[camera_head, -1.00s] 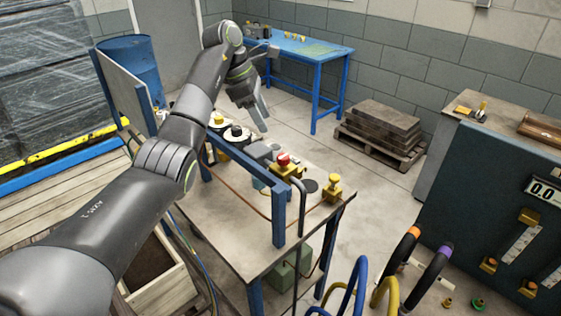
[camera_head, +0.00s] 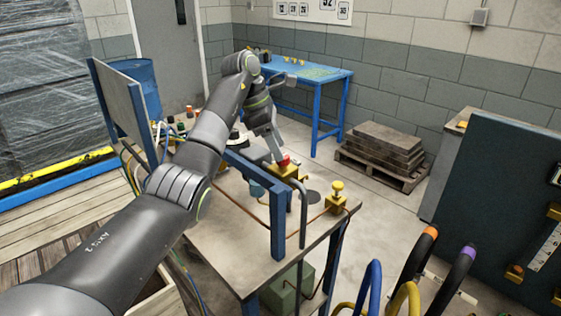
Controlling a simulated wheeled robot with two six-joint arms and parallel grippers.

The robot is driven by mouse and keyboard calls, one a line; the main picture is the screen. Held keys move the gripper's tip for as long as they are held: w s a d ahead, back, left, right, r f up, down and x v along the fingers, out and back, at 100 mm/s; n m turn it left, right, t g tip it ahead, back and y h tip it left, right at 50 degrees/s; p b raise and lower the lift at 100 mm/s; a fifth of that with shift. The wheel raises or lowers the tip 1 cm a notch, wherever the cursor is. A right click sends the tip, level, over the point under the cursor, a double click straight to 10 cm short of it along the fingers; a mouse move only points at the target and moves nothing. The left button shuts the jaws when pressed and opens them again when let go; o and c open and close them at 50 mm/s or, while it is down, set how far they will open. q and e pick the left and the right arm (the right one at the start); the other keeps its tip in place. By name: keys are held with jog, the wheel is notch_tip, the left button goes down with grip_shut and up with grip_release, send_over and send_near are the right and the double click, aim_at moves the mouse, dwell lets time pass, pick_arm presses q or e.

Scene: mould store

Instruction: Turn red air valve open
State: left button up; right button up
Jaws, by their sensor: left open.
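The red air valve (camera_head: 284,161) sits on a yellow body (camera_head: 286,173) on the table (camera_head: 232,262), behind a blue post. My left gripper (camera_head: 275,152) comes down from the upper left, with its fingertips close to the red valve's left side. It is open; whether it touches the valve I cannot tell. My left arm covers the left part of the table. My right gripper is not in view.
The blue frame (camera_head: 278,225) stands in front of the valve, with a grey pipe (camera_head: 303,210) beside it. A yellow fitting (camera_head: 337,198) stands to the right. Coloured hoses (camera_head: 408,262) rise at the lower right. A blue workbench (camera_head: 318,76) is behind.

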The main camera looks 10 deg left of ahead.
pick_arm(q)
jog(key=shift+p+x, duration=0.3)
jog(key=shift+x, duration=0.9)
jog(key=c, duration=1)
jog(key=shift+o, duration=0.2)
